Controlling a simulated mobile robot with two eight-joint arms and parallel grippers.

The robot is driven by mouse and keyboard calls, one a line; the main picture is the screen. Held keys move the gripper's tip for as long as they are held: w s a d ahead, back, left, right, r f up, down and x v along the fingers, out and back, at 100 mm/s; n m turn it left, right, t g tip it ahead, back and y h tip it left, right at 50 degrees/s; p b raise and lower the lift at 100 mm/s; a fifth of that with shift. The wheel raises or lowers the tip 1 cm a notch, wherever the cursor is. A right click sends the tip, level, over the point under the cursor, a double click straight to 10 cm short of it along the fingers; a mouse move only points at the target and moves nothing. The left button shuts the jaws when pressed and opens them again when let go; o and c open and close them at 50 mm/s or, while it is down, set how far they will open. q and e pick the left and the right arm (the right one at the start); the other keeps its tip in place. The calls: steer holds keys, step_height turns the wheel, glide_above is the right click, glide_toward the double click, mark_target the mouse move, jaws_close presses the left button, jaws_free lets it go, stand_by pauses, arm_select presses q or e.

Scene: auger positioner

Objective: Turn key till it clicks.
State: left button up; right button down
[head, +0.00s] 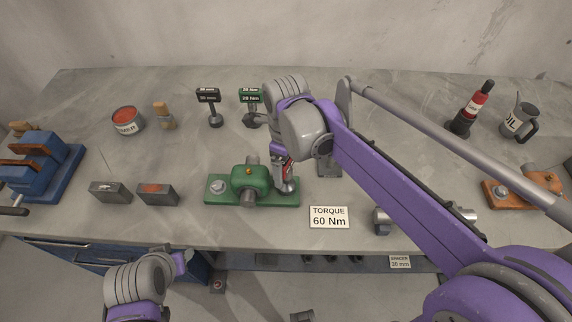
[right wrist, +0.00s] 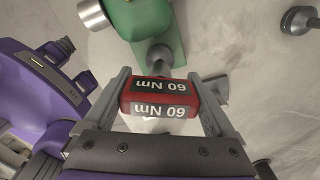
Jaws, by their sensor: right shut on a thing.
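The red torque key, marked 60 Nm, shows in the right wrist view (right wrist: 160,98) and partly in the head view (head: 288,167). My right gripper (right wrist: 160,102) is shut on its block-shaped head, one finger on each side. The key's shank points down at the bolt (head: 287,187) on the right end of the green clamp's base (head: 222,195). Its lower end is over or on that bolt; I cannot tell how fully it is seated. My left gripper (head: 184,261) is low in the head view, in front of the bench, apart from everything; its fingers are not clear.
A sign (head: 329,217) reads TORQUE 60 Nm. A black key (head: 208,100) and a green 20 Nm key (head: 250,97) stand behind the clamp. A blue vise (head: 45,165), two dark blocks and a tin (head: 126,120) are left. An oil can (head: 520,120) is at the right.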

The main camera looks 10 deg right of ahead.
steer(key=shift+m, duration=1.1)
steer(key=shift+r+n, duration=0.1)
steer(key=shift+n, duration=0.2)
steer(key=shift+r+p, duration=1.75)
steer(key=shift+r, duration=1.75)
arm_select(q)
steer(key=r, duration=0.1)
steer(key=w+r, duration=0.1)
steer(key=r, duration=0.1)
steer(key=w+r, duration=0.1)
steer(key=r, duration=0.1)
steer(key=shift+w+r, duration=0.1)
steer(key=shift+w, duration=0.15)
steer(key=shift+s, duration=0.1)
arm_select(e)
steer(key=shift+d, duration=0.1)
